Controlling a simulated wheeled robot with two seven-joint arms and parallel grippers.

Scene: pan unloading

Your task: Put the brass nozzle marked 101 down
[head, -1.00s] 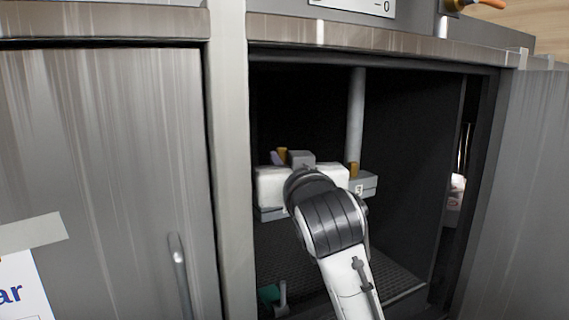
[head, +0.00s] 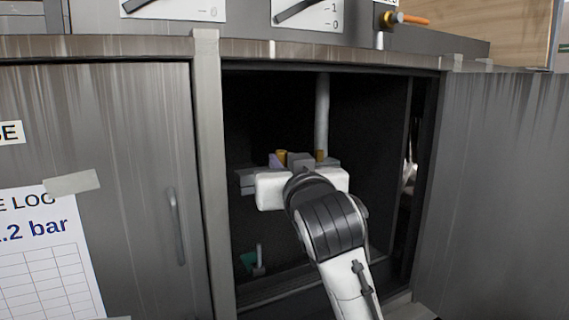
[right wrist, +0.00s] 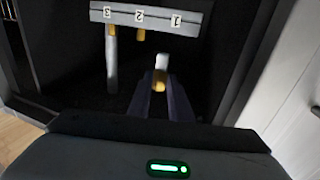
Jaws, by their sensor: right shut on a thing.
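My right gripper (right wrist: 161,98) is shut on a brass nozzle (right wrist: 160,82) with a pale tip, held upright between its two dark purple fingers. The nozzle also shows in the head view (head: 282,154) beyond the white gripper body; its marking cannot be read. A grey rack (right wrist: 188,27) with labels 3, 2 and 1 is apart from the held nozzle. Brass pieces are at positions 3 (right wrist: 112,31) and 2 (right wrist: 141,34); none shows at position 1. In the head view the rack (head: 245,182) is partly hidden behind my gripper. My left gripper is not in view.
The rack is inside a dark open cabinet with a tall grey tube (head: 322,115) rising from it. A cabinet post (head: 212,170) and side wall bound the opening. A green item (head: 248,260) lies low inside. An open door (head: 500,190) stands at right.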

